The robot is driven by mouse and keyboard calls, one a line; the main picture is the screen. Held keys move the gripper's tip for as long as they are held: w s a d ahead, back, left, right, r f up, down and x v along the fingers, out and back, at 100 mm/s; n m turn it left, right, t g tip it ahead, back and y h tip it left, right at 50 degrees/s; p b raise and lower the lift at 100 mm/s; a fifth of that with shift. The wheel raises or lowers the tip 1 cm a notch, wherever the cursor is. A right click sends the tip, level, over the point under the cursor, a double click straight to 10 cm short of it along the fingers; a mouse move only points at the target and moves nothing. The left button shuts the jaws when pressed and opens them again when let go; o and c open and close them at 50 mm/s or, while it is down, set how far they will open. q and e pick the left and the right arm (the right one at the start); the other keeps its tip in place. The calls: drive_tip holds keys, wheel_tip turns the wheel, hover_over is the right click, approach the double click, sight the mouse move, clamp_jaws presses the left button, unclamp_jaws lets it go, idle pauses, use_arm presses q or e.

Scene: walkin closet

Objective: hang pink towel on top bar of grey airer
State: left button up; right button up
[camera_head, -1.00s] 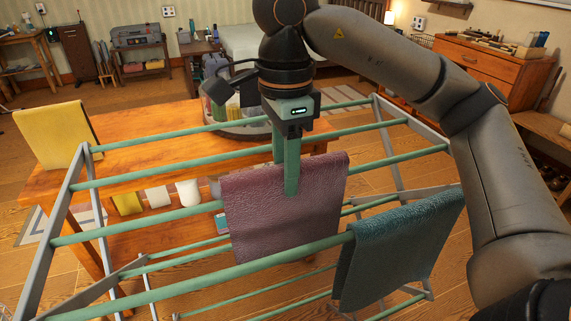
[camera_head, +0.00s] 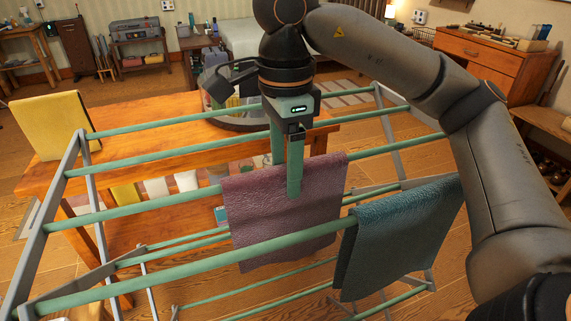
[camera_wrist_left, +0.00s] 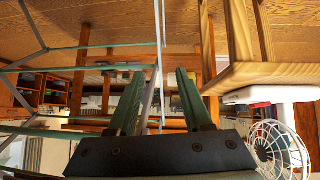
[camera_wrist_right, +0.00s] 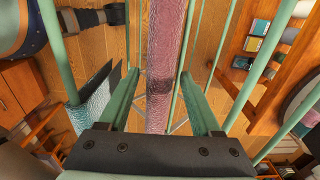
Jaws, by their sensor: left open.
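The pink towel (camera_head: 255,213) is draped over one of the upper green bars of the grey airer (camera_head: 90,213), behind the bar with the teal towel. My right gripper (camera_head: 287,170) points down at the towel's top fold, one finger in front of it and one behind. In the right wrist view, the towel (camera_wrist_right: 160,60) runs edge-on between the two spread fingers, with a gap on each side. My left gripper (camera_wrist_left: 158,100) is open and empty in the left wrist view, outside the head view.
A teal towel (camera_head: 398,235) hangs on the airer's front bar, right of the pink one. A wooden table (camera_head: 140,135) with a yellow folded cloth (camera_head: 50,125) stands behind the airer. A white fan (camera_wrist_left: 280,150) and a wooden stool (camera_wrist_left: 235,60) show in the left wrist view.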

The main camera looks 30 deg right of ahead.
use_arm(q)
drive_tip(key=shift+f, duration=0.2)
use_arm(e)
drive_tip(key=shift+o, duration=0.6)
wheel_tip(320, 180, up, 8)
drive_tip(key=p, duration=0.3)
drive_tip(key=shift+f+p, duration=0.2)
drive_tip(key=shift+p, duration=0.2)
use_arm(q)
drive_tip(key=r, duration=0.1)
drive_tip(key=a+r+p, duration=0.1)
drive_tip(key=s+a+r+p, duration=0.1)
drive_tip(key=shift+r, duration=0.25)
use_arm(e)
wheel_tip(320, 180, up, 5)
drive_tip(key=shift+f, duration=0.1)
use_arm(q)
drive_tip(key=shift+n, duration=0.3)
